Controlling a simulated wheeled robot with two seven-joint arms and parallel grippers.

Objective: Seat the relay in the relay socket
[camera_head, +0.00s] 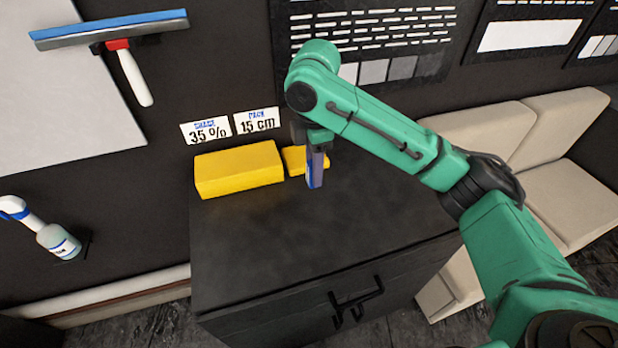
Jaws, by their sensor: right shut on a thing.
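My right gripper (315,150) points down over the black cabinet, beside the small yellow block (293,159). It is shut on a narrow blue-grey piece (315,177) that stands upright; I cannot tell for sure whether this is the relay. Its lower end is close to the cabinet top, and I cannot tell whether it touches. The gripper hides part of the small yellow block. I cannot make out a relay socket in this view. My left gripper is not in view.
A larger yellow block (238,168) lies left of the small one on the black cabinet (270,250). Two white label cards (230,125) stand behind. A squeegee (115,45) and a spray bottle (55,238) are at left, beige seats (520,160) at right. The cabinet's front top is clear.

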